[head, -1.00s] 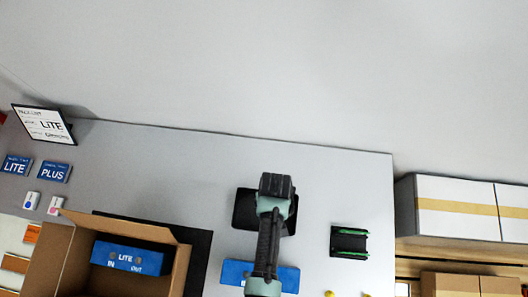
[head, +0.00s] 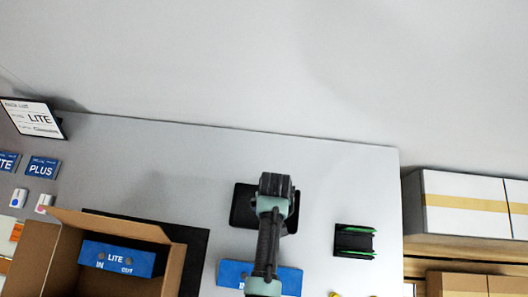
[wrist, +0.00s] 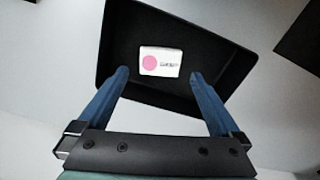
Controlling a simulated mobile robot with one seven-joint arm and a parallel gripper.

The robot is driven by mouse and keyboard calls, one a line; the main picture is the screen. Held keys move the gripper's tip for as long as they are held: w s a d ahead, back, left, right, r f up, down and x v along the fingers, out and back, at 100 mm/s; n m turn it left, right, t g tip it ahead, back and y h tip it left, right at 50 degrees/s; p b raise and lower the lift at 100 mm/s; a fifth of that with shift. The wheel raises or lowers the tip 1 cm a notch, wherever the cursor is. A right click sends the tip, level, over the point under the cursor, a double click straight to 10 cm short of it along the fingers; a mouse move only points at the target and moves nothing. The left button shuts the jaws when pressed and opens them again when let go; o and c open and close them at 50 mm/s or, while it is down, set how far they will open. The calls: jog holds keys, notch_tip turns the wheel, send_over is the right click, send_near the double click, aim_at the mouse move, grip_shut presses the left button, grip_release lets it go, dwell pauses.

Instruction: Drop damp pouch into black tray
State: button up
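The damp pouch (wrist: 165,62), a small white packet with a pink dot and dark lettering, shows in the wrist view inside the black tray (wrist: 222,42). It appears to lie on the tray floor, beyond my fingertips. My gripper (wrist: 158,76) is open, with its two blue fingers apart on either side of the pouch and a visible gap to each. In the head view the black tray (head: 243,207) is partly hidden under my arm's end, and the pouch in it is hidden.
An open cardboard box (head: 52,258) holding a blue LITE box (head: 117,258) stands at the left. White packets with a blue dot (head: 19,197) and a pink dot (head: 44,203) lie behind it. A black holder with green strips (head: 354,241) sits right of the tray.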

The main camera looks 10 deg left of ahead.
jog(key=shift+r, duration=0.15)
notch_tip(320, 180, up, 13)
jog(key=shift+b, duration=0.4)
dwell(0.6)
